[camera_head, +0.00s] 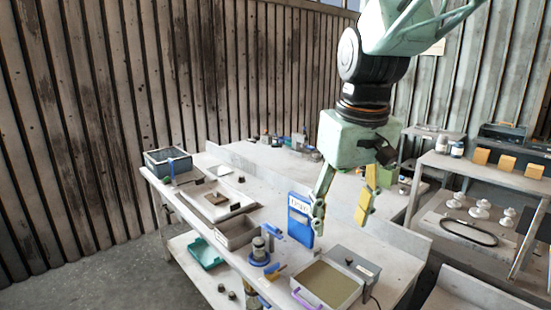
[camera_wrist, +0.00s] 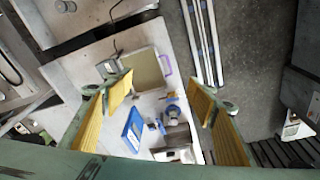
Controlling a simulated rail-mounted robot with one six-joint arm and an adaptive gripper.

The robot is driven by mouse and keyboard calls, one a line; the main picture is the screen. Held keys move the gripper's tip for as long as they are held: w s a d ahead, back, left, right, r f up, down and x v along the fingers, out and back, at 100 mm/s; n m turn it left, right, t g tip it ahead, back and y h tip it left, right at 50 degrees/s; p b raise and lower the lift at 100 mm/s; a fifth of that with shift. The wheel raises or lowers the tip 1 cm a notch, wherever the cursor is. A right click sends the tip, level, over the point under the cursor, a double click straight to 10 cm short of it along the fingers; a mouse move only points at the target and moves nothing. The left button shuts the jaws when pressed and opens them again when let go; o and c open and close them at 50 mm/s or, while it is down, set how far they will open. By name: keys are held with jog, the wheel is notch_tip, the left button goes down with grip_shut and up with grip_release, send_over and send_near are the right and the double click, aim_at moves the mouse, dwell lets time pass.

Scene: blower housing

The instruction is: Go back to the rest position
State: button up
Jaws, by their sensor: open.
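My gripper (camera_head: 341,203) hangs above the workbench in the head view, pointing down. Its two yellow-padded fingers are spread wide with nothing between them. In the wrist view my gripper (camera_wrist: 163,108) also shows open, with the bench below. A blue board (camera_head: 300,218) with a white label stands near the left finger in the head view. I cannot tell whether they touch there. In the wrist view the blue board (camera_wrist: 133,128) lies between the fingers, well below them.
The bench (camera_head: 262,202) carries a blue-based fixture (camera_head: 261,250), a shallow tray (camera_head: 328,285) with a purple handle, a grey box (camera_head: 354,264), a grey bin (camera_head: 236,232) and a dark crate (camera_head: 168,162). Shelves (camera_head: 490,170) with yellow blocks stand at right. Space above the bench is mostly free.

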jog(key=s+d+m+t, duration=0.1)
jog(key=s+d, duration=0.2)
jog(key=s, duration=1.1)
jog(key=s+d+m+t+b, duration=0.1)
jog(key=s+d, duration=0.3)
jog(key=s, duration=0.9)
jog(key=shift+s+m, duration=0.4)
jog(key=shift+m, duration=0.2)
